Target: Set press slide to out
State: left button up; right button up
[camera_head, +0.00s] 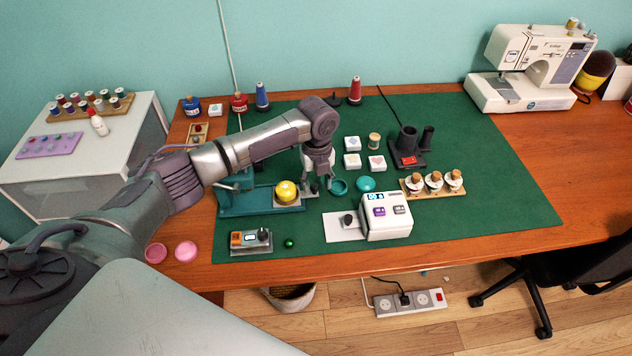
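The teal press (233,203) lies on the green mat, partly hidden behind my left arm. At its right end is a pale slide plate (298,205) with a yellow round piece (286,191) on it. The plate appears to stick out toward the right end of the base. My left gripper (321,187) points down just right of the plate, close to its edge. Its fingers are small and dark here, so I cannot tell whether they are open, shut or touching the slide. My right gripper is not in view.
A teal ring-shaped dish (340,187) and a teal dome (365,184) lie right of the gripper. A white device (387,217), a grey control box (250,243) and a green ball (289,243) stand nearer. The mat's right side (500,200) is clear.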

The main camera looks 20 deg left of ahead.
pick_arm(q)
jog(key=shift+a+r, duration=0.1)
notch_tip(320, 180, up, 12)
dwell(0.5)
dwell(0.4)
